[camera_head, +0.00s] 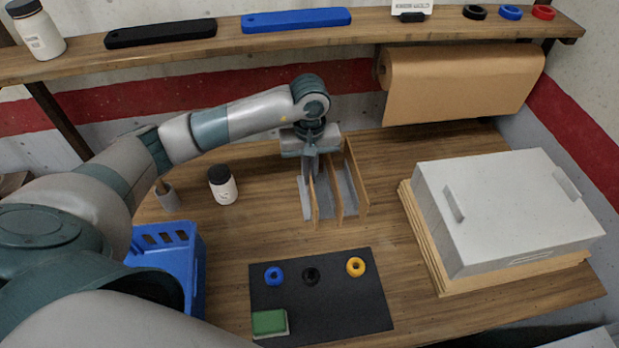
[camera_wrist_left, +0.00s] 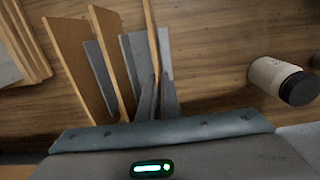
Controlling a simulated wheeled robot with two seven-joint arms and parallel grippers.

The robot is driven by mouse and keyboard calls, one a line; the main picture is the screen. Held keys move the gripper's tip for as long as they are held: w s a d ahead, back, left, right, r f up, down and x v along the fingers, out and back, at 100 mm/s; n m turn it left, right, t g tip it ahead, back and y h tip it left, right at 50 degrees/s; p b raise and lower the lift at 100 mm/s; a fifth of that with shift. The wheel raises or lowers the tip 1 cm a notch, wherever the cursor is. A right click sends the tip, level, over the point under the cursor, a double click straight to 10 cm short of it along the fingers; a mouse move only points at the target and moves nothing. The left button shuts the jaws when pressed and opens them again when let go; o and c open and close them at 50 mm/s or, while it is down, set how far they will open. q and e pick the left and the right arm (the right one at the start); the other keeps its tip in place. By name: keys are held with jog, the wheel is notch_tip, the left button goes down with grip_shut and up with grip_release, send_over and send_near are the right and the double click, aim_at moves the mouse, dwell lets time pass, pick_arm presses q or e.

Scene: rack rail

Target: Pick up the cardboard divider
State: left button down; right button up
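Three thin tan cardboard dividers stand upright, side by side, near the middle of the table, with grey strips between them. The left one, the cardboard divider (camera_head: 315,203), also shows in the left wrist view (camera_wrist_left: 151,36). My left gripper (camera_head: 311,172) points down over its top edge. In the left wrist view the fingers (camera_wrist_left: 158,88) sit close together, one on each side of this divider, and look shut on it. The fingers hide part of its upper edge. My right gripper is not in view.
A white-lidded box (camera_head: 500,215) on a wooden base stands right. A white bottle with a dark cap (camera_head: 223,187) and a blue crate (camera_head: 190,262) are left. A black mat (camera_head: 345,310) in front holds rings and a green block (camera_head: 269,322). A paper roll (camera_head: 455,85) hangs behind.

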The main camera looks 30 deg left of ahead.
pick_arm(q)
notch_tip(320, 180, up, 9)
jog(key=b, duration=0.4)
jog(key=shift+r, duration=0.45)
jog(key=shift+r+b, duration=0.3)
jog(key=shift+r, duration=0.2)
jog(key=shift+s+a, duration=0.1)
jog(key=shift+a, duration=0.05)
